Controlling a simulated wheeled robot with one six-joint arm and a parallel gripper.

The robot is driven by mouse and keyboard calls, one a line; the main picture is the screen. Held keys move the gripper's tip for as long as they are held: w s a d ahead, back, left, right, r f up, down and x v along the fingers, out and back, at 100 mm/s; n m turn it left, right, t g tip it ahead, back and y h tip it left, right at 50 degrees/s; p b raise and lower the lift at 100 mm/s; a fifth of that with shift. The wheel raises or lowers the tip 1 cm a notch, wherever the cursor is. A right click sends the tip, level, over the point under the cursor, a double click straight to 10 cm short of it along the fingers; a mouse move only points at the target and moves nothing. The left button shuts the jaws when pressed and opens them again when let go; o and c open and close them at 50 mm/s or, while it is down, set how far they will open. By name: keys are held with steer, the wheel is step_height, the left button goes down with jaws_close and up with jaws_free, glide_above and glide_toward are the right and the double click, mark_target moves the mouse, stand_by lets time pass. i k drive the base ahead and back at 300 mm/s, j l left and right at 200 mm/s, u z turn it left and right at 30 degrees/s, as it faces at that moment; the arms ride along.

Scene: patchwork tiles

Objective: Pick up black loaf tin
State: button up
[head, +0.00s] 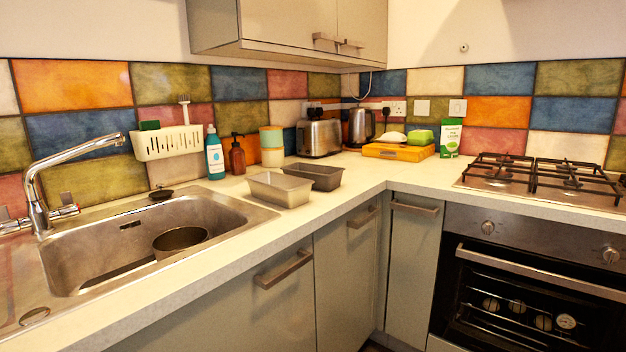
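A dark loaf tin (325,178), the darkest one here and nearest to black, stands upright on the pale worktop (362,188) to the right of the sink. A lighter grey loaf tin (280,192) stands just in front and to its left, hiding part of the dark tin's near left side. I cannot tell whether the two tins touch. My gripper is not in view.
The steel sink (95,262) holds a round pan (180,241). Behind the tins are a soap bottle (237,157), a canister (271,148) and a toaster (319,138). The hob (548,180) is far right. Worktop right of the tins is clear.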

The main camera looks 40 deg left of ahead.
mark_target(327, 179)
steer(key=i+j+u, duration=0.3)
steer(key=i, duration=0.7)
steer(key=i+u, duration=0.35)
steer(key=i, duration=0.65)
